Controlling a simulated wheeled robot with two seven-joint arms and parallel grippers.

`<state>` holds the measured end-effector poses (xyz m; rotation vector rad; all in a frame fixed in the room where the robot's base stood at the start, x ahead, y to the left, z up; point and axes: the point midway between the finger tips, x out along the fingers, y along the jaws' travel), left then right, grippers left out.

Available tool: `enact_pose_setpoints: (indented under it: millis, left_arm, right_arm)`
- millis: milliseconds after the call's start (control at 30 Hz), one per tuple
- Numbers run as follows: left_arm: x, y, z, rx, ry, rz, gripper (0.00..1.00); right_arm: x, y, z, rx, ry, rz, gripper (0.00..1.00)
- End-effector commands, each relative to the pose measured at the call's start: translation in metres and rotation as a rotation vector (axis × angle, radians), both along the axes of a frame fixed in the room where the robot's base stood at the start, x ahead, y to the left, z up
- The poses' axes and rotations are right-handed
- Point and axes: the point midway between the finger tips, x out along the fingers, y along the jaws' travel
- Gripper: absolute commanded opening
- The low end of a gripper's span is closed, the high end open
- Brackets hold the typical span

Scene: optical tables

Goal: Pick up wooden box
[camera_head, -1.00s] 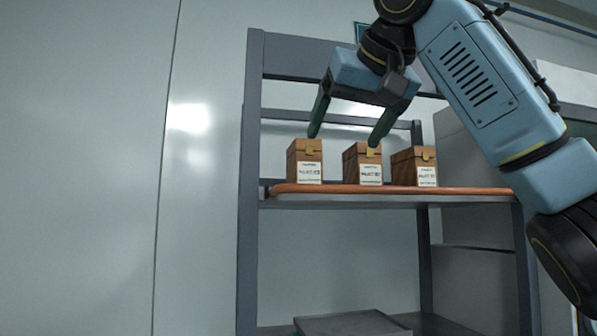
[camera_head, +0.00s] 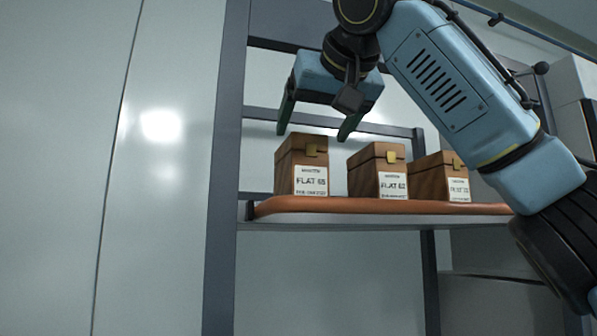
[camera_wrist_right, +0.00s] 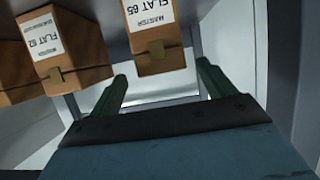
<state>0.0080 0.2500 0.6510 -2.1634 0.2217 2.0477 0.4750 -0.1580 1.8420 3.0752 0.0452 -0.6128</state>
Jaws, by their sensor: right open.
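Three wooden boxes with brass clasps and white labels stand in a row on the shelf. The left box, labelled FLAT 65 (camera_head: 288,176), the middle box (camera_head: 362,177) and the right box (camera_head: 428,181) show in the head view. My right gripper (camera_head: 313,136) is open and empty, pointing down, with its fingertips around the height of the left box's top. In the right wrist view the FLAT 65 box (camera_wrist_right: 160,40) lies ahead, between the directions of the two fingers (camera_wrist_right: 162,76). The middle box (camera_wrist_right: 78,45) is to its left. My left gripper is out of view.
The shelf has an orange front edge (camera_head: 350,206) and grey posts; the left post (camera_head: 222,180) stands close to the left box. A rear crossbar (camera_head: 390,130) runs behind the boxes. The right box is partly cut off at the left of the wrist view (camera_wrist_right: 15,65).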

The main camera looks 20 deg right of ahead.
Motion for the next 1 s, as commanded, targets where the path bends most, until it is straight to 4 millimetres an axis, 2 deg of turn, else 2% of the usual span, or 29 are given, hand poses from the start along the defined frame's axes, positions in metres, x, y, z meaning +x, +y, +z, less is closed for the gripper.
enact_pose_setpoints:
  millis: [167,333,533,800,867,1000]
  left_arm:
    - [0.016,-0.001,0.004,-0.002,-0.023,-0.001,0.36]
    - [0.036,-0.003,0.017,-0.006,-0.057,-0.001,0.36]
    - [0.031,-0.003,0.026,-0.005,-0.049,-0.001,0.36]
    - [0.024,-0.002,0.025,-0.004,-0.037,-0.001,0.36]
    - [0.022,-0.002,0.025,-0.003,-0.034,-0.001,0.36]
    - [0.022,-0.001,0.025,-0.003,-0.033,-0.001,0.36]
  right_arm:
    - [0.012,0.0,-0.005,-0.001,0.0,0.0,0.82]
    - [0.031,0.002,-0.013,-0.001,0.002,-0.001,0.82]
    - [0.054,0.003,-0.024,0.002,0.001,-0.001,0.82]
    - [0.057,0.003,-0.028,0.001,0.0,0.001,0.82]
    - [0.057,0.003,-0.028,0.001,0.0,0.001,0.77]
    - [0.057,0.003,-0.028,0.001,0.0,0.001,0.58]
